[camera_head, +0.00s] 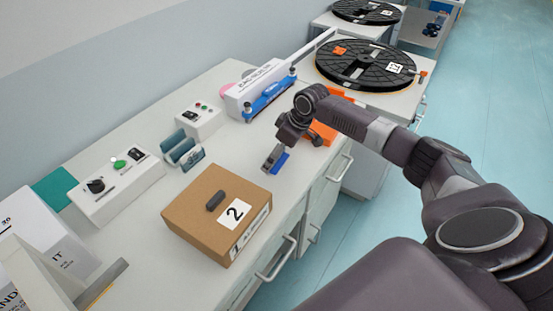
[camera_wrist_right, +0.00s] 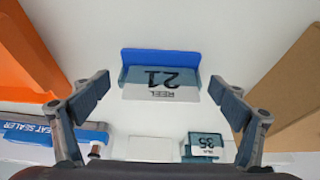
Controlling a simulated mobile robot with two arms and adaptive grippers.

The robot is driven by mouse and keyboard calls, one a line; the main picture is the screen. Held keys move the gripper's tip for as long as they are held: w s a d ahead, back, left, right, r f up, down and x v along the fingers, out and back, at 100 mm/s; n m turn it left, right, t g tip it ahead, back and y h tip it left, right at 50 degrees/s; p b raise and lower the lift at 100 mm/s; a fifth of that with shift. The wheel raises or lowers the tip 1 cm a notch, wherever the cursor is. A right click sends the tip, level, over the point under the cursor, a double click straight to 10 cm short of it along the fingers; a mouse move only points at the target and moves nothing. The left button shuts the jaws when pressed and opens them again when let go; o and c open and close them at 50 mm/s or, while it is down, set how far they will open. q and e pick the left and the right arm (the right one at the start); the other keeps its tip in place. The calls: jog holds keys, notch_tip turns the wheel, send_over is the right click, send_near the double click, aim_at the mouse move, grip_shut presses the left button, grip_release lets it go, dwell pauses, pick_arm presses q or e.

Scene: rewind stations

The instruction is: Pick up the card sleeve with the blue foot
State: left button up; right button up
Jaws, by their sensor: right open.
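The card sleeve stands on the white worktop, with a grey card (camera_head: 270,156) and a blue foot (camera_head: 281,163), just below my right gripper (camera_head: 287,141) in the head view. In the right wrist view my right gripper (camera_wrist_right: 160,84) is open, one finger on each side of the sleeve. The fingers look apart from the sleeve. How far above it they are, I cannot tell. My left gripper is not in view.
A cardboard box (camera_head: 190,222) marked 2 stands nearby, also at right in the wrist view (camera_wrist_right: 292,90). An orange object (camera_head: 322,133) lies close on the other side. A heat sealer (camera_head: 258,90), control boxes (camera_head: 118,187), a sleeve rack (camera_head: 184,153) and a large reel (camera_head: 365,65) stand around.

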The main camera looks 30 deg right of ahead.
jog(key=shift+c, duration=0.5)
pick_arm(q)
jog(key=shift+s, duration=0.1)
pick_arm(e)
jog(key=c, duration=1.2)
jog(key=shift+o, duration=0.2)
jog(key=shift+r, duration=0.15)
